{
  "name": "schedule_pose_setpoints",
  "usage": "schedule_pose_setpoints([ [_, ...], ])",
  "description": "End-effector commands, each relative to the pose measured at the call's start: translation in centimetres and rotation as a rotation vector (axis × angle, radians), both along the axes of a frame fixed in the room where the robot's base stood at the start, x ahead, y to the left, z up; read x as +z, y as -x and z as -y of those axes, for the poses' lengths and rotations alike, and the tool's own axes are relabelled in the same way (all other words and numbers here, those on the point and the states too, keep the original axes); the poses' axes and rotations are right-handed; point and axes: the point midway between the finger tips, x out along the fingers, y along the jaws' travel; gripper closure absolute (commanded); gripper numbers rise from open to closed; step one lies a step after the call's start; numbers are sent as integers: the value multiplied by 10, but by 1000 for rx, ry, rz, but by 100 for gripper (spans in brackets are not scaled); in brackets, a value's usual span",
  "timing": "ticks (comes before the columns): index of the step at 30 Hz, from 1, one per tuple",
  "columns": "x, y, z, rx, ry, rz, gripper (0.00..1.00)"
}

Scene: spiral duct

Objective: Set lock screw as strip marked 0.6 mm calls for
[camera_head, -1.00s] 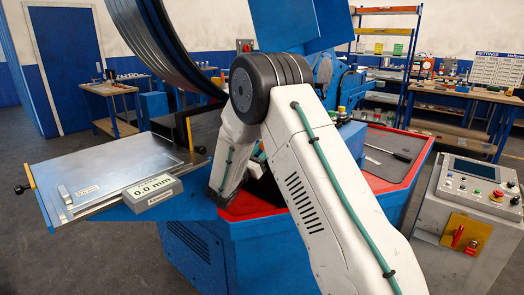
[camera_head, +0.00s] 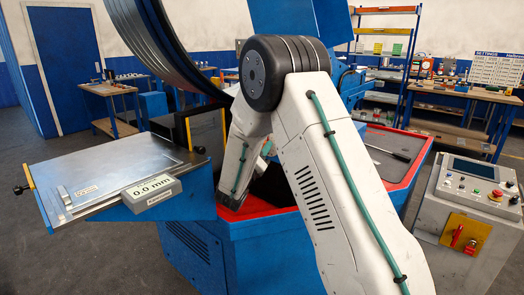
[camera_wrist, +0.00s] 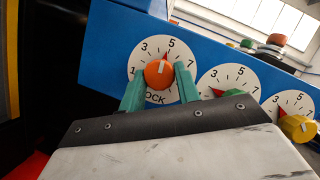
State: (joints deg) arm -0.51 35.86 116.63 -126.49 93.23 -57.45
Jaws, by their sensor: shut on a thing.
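In the wrist view, my gripper (camera_wrist: 160,76) has its two green fingers shut on an orange knob (camera_wrist: 155,74). The knob sits in front of a white dial (camera_wrist: 138,62) on a blue panel; the dial's lettering reads "OCK", its first letter hidden by a finger. The knob's white mark points up, close to the 5. In the head view my arm hides the gripper and the dials. A strip on the steel table (camera_head: 120,165) cannot be read for its marking.
To the right in the wrist view are a second dial (camera_wrist: 232,78) with a red pointer and a third dial with a yellow knob (camera_wrist: 298,128). A control console (camera_head: 465,200) stands at the right. A settings board (camera_head: 498,70) hangs at the back, too small to read.

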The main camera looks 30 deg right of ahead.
Motion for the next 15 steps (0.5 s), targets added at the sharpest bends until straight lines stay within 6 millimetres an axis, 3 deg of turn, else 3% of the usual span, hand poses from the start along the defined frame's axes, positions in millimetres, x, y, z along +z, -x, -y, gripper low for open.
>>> schedule_pose_setpoints([
  [15, 1, 2, 1, 1, 111, -309, 90],
])
